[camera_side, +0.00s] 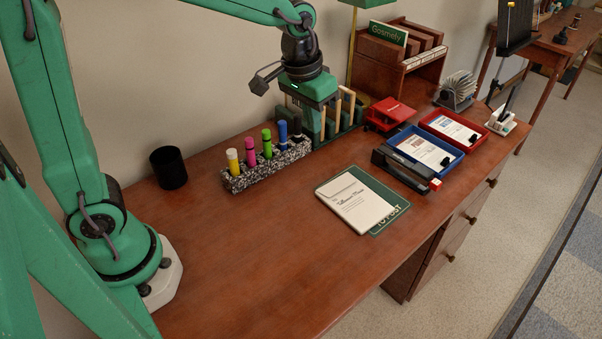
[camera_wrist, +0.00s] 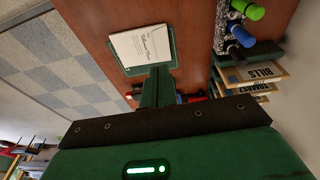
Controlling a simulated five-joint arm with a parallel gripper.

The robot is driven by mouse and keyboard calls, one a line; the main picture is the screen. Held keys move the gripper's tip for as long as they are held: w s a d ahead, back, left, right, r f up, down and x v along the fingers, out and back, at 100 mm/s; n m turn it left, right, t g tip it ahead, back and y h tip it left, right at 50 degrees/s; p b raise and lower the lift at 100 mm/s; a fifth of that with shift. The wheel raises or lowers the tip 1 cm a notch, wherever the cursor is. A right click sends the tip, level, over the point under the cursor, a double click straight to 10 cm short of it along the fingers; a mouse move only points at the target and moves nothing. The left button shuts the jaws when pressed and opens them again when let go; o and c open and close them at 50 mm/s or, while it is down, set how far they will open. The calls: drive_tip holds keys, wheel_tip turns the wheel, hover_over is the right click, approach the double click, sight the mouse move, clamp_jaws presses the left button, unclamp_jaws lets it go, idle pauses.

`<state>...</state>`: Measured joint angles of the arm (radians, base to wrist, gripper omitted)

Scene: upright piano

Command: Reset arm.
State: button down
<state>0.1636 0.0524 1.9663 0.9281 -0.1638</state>
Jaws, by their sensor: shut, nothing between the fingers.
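My gripper (camera_side: 316,122) hangs from my green arm over the back of the wooden desk (camera_side: 240,225). Its fingers point down beside a green sorter (camera_side: 345,127) with pale upright dividers, right of the marker holder. I cannot tell whether the fingers touch the sorter. In the wrist view my gripper (camera_wrist: 160,78) shows its fingers closed together with nothing held. The speckled marker holder (camera_side: 268,170) carries several coloured markers, including a yellow one (camera_side: 233,162) and a blue one (camera_side: 283,133).
A black cup (camera_side: 168,167) stands left of the markers. A stapler (camera_side: 405,171), blue tray (camera_side: 443,163), red tray (camera_side: 470,139) and red hole punch (camera_side: 390,113) are at right. The desk's left front is clear.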

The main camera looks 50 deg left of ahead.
drive_tip(key=s+a+r+t, duration=0.1)
drive_tip(key=s+a+r, duration=0.1)
drive_tip(key=s, duration=0.6)
drive_tip(key=s+a+r+t, duration=0.2)
drive_tip(key=s+a, duration=0.2)
drive_tip(key=s, duration=0.5)
drive_tip(key=shift+s+a, duration=0.25)
drive_tip(key=shift+a, duration=0.05)
drive_tip(key=shift+w, duration=0.1)
